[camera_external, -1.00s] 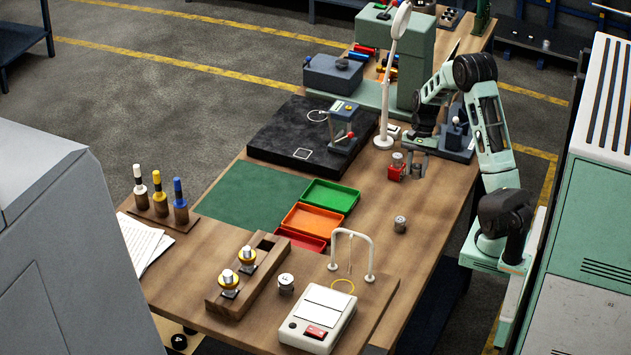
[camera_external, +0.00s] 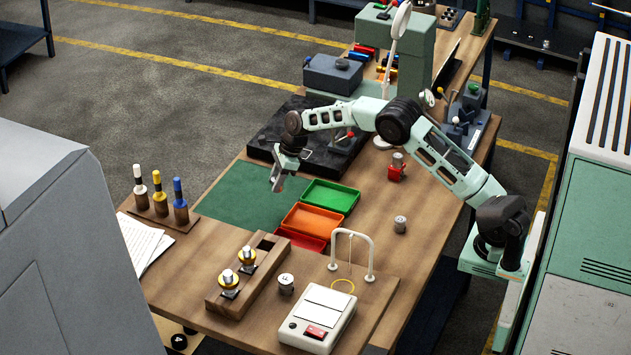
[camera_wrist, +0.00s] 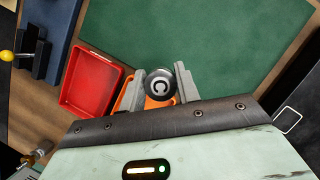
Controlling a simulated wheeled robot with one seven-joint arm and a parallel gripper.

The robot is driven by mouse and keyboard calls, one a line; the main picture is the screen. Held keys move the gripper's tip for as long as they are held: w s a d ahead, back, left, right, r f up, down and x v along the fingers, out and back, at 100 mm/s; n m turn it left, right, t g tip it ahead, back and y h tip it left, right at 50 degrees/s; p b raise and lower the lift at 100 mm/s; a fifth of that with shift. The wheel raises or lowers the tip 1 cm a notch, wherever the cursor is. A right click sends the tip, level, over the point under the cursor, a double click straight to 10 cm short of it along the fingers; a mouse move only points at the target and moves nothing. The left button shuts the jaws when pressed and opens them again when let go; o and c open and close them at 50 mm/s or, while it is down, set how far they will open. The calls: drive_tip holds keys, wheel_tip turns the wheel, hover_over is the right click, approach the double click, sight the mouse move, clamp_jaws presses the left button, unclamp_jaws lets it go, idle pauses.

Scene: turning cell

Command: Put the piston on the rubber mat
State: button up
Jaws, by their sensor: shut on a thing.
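The green rubber mat (camera_external: 232,198) lies flat on the bench, left of the coloured trays; it fills much of the wrist view (camera_wrist: 210,35). My gripper (camera_external: 277,184) is above the mat's right part, near the trays. In the wrist view my gripper (camera_wrist: 162,86) is shut on a round, dark metal piston (camera_wrist: 160,83) with a letter C on its end face. The piston is between the two grey fingers and appears held above the surface. In the external view the fingers mostly hide it.
Green (camera_external: 329,196), orange (camera_external: 312,220) and red (camera_external: 301,240) trays stand right of the mat. A black plate (camera_external: 262,142) lies behind it. A grey cylinder (camera_external: 400,224) and a similar one marked F (camera_external: 286,284) stand on the bench. The mat's left part is clear.

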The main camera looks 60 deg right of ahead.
drive_tip(key=m, duration=0.2)
hover_over(249, 220)
drive_tip(key=s+a, duration=0.3)
drive_tip(key=shift+t+h, duration=0.3)
drive_tip(key=f, duration=0.3)
drive_tip(key=f+p, duration=0.1)
drive_tip(key=f, duration=0.2)
drive_tip(key=a+f+p, duration=0.1)
drive_tip(key=f, duration=0.2)
drive_tip(key=shift+w+f, duration=0.1)
drive_tip(key=shift+w, duration=0.2)
drive_tip(key=shift+f, duration=0.2)
drive_tip(key=o, duration=1)
drive_tip(key=shift+r, duration=0.15)
drive_tip(key=b+v, duration=0.2)
drive_tip(key=v, duration=1)
drive_tip(key=shift+r, duration=0.1)
